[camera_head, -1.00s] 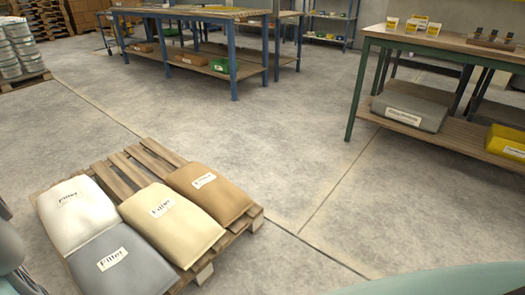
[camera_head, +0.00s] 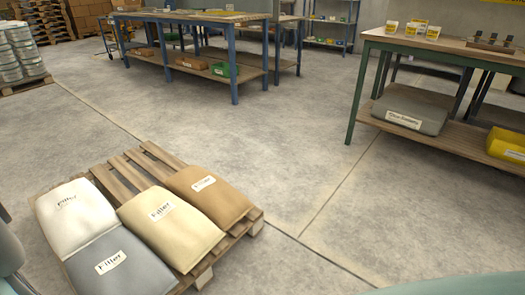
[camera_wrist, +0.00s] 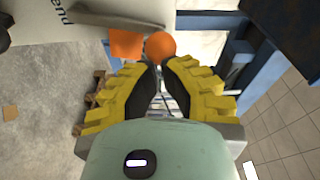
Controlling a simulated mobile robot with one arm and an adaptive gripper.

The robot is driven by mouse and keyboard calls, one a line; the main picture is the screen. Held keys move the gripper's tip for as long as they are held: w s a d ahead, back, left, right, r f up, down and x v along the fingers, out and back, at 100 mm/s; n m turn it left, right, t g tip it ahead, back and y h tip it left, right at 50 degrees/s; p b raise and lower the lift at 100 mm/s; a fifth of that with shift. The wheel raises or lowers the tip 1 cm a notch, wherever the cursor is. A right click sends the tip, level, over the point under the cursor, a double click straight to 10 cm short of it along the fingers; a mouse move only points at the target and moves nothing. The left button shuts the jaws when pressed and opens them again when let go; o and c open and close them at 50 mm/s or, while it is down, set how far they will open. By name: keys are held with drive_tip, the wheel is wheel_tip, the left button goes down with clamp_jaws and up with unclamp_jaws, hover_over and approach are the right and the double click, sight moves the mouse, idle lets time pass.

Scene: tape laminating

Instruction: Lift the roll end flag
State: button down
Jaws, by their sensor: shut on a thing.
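My gripper (camera_wrist: 156,66) shows in the wrist view, with yellow ribbed fingers and dark pads. Its fingertips come together right at an orange ball (camera_wrist: 160,45), and it is shut on this part of the roll end flag. An orange square plate (camera_wrist: 126,44) lies just left of the ball and looks like part of the same flag. The fingertips partly hide where the flag is held and how it is mounted. The head view shows neither my gripper nor the flag.
In the wrist view a grey bar (camera_wrist: 118,18) crosses above the flag, and a blue frame (camera_wrist: 262,60) stands at right. In the head view a pallet (camera_head: 128,176) carries several filler bags, with workbenches behind. The floor (camera_head: 310,150) between them is clear.

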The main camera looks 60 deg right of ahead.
drive_tip(key=shift+s+n+b, duration=0.35)
drive_tip(key=shift+n, duration=0.15)
idle(2.0)
idle(0.6)
